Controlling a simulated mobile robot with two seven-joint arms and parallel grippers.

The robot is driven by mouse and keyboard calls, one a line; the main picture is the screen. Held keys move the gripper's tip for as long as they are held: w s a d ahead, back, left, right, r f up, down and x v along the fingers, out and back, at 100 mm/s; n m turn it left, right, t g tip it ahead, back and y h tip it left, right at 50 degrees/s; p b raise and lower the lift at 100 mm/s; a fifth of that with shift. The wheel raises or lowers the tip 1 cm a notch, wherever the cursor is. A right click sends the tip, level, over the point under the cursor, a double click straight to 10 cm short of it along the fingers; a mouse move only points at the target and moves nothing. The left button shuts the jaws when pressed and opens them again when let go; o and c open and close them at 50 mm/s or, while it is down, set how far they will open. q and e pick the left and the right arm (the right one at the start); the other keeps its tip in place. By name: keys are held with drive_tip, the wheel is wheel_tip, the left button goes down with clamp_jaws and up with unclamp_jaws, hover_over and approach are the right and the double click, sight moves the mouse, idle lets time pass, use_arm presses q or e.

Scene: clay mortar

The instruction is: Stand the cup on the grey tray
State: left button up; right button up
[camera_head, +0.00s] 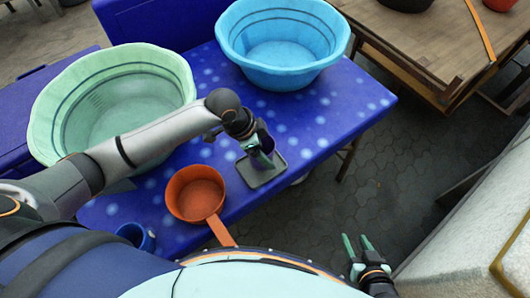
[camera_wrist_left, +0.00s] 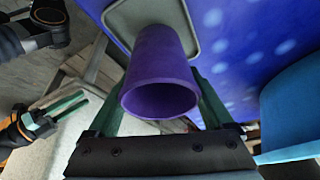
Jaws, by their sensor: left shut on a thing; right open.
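The purple cup (camera_head: 268,142) is held in my left gripper (camera_head: 262,158), whose green fingers are shut on its two sides. In the left wrist view the cup (camera_wrist_left: 160,75) shows its open mouth toward the camera, with its base end toward the grey tray (camera_wrist_left: 197,14). In the head view the tray (camera_head: 266,180) lies on the blue table, under the cup and gripper. Whether the base touches the tray cannot be told. My right gripper (camera_head: 357,246) is open and empty, off the table's front; it also shows in the left wrist view (camera_wrist_left: 62,108).
An orange pan (camera_head: 194,194) and a dark blue mug (camera_head: 134,236) stand near the front of the spotted blue table (camera_head: 330,115). A green basin (camera_head: 112,100) is at the left, a blue basin (camera_head: 283,45) at the back. The table right of the tray is clear.

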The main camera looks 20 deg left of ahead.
use_arm(q)
drive_tip(key=shift+f, duration=0.9)
drive_tip(key=o, duration=1.1)
drive_tip(key=shift+f, duration=0.15)
drive_tip(key=p+v, duration=0.1)
drive_tip(key=v, duration=1.1)
drive_tip(key=shift+r+p, duration=0.2)
drive_tip(key=shift+p, duration=0.15)
